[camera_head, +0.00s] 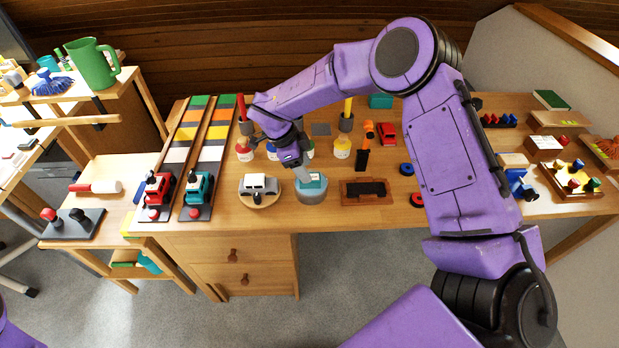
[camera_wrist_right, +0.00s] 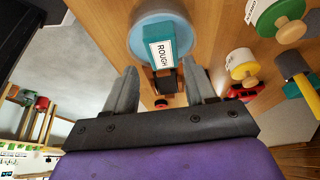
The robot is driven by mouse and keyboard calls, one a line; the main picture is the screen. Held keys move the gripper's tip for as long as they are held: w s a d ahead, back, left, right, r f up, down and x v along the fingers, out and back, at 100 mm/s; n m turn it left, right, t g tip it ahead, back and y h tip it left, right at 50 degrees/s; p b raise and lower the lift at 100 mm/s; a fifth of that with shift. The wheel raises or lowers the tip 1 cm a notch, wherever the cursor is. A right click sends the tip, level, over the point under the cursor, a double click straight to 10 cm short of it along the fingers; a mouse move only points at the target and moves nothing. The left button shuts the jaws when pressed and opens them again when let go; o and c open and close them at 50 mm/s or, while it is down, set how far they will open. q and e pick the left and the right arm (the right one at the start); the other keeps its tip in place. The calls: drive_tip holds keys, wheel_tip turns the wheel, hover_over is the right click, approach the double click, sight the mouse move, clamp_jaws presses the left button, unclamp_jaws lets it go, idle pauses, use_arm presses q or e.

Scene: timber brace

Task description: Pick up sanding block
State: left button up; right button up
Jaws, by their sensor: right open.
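The sanding block is a teal block (camera_head: 317,181) with a white label. It sits on top of a round grey-blue holder (camera_head: 312,196) near the front edge of the workbench. In the right wrist view the block (camera_wrist_right: 153,31) shows a label reading "ROUGH", with the holder (camera_wrist_right: 186,30) around it. Contact cannot be told. My left gripper is out of view.
A white toy car on a round wooden plate (camera_head: 260,190) stands close left of the holder. A brown tray with a black insert (camera_head: 366,191) lies to its right. Paint jars (camera_head: 342,148) stand behind. My right arm hides part of the bench's right side.

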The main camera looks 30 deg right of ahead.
drive_tip(key=x, duration=0.1)
drive_tip(key=p+x, duration=0.1)
drive_tip(key=x, duration=0.3)
drive_tip(key=shift+w+d+f+p, duration=0.1)
drive_tip(key=shift+w+f+p, duration=0.2)
drive_tip(key=shift+p, duration=0.1)
drive_tip(key=shift+s+f, duration=0.1)
drive_tip(key=shift+s, duration=0.1)
drive_tip(key=shift+c, duration=0.9)
drive_tip(key=c, duration=0.7)
drive_tip(key=shift+o, duration=0.2)
drive_tip(key=shift+r, duration=0.45)
drive_tip(key=s+a+r+b, duration=0.1)
drive_tip(key=s+a+r, duration=0.2)
drive_tip(key=s+r, duration=0.3)
drive_tip(key=s+a+r+b, duration=0.2)
drive_tip(key=s+a+r, duration=0.1)
drive_tip(key=s+r, duration=0.3)
drive_tip(key=shift+s+a+r+b, duration=0.15)
drive_tip(key=shift+s+a+b, duration=0.05)
drive_tip(key=shift+a+b, duration=0.1)
